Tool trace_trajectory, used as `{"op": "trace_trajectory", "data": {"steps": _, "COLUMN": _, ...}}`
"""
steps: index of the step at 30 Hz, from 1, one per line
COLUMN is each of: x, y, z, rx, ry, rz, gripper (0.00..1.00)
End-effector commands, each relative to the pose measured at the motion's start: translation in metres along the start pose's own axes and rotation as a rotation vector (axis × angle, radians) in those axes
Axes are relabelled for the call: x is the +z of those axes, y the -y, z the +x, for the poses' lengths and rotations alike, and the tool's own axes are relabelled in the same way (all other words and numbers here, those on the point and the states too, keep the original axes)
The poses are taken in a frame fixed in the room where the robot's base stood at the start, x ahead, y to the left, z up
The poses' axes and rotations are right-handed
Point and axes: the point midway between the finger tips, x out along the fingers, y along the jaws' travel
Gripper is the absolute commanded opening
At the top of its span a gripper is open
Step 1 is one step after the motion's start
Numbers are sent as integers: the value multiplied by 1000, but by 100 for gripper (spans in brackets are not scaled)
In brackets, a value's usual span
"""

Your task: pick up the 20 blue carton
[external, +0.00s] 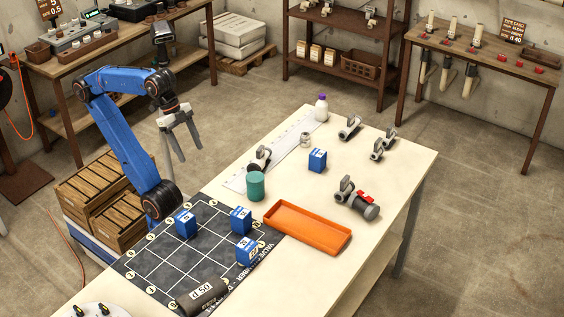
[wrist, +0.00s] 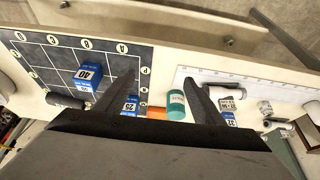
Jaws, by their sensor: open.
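Several blue cartons stand on the table; their printed numbers are small. One (external: 185,224) is on the dark gridded mat (external: 160,262) and reads 40 in the wrist view (wrist: 89,77). Another (external: 241,221) and a third (external: 247,252) stand near the mat's right side, and a fourth (external: 317,161) stands farther back. In the wrist view a partly hidden carton (wrist: 129,106) beside the left finger has a number I cannot read surely. I cannot tell which carton is the 20. My gripper (external: 189,155) is open, empty and raised above the table's left side; its fingers also show in the wrist view (wrist: 163,74).
A teal cylinder (external: 256,186) and an orange tray (external: 305,228) stand near the cartons. A dark cylinder (external: 203,297) lies on the mat's front edge. Grey valve fittings (external: 358,199), a white ruler strip (external: 272,160) and a white bottle (external: 321,108) are behind.

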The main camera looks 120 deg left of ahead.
Motion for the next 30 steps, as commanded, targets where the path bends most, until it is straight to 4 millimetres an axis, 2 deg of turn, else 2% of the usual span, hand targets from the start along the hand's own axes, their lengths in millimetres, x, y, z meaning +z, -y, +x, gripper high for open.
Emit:
{"op": "trace_trajectory", "data": {"steps": 1, "x": -11, "y": 0, "z": -20, "rx": 0, "ry": -3, "rz": 0, "gripper": 62}}
{"op": "trace_trajectory", "data": {"steps": 3, "x": -21, "y": 0, "z": -44, "rx": 0, "ry": -3, "rz": 0, "gripper": 62}}
{"op": "trace_trajectory", "data": {"steps": 10, "x": -48, "y": 0, "z": -106, "rx": 0, "ry": -2, "rz": 0, "gripper": 62}}
{"op": "trace_trajectory", "data": {"steps": 20, "x": -111, "y": -13, "z": -103, "rx": 23, "ry": 64, "rz": 233, "gripper": 62}}
{"op": "trace_trajectory", "data": {"steps": 30, "x": -205, "y": -43, "z": -85, "rx": 76, "ry": 152, "rz": 589, "gripper": 62}}
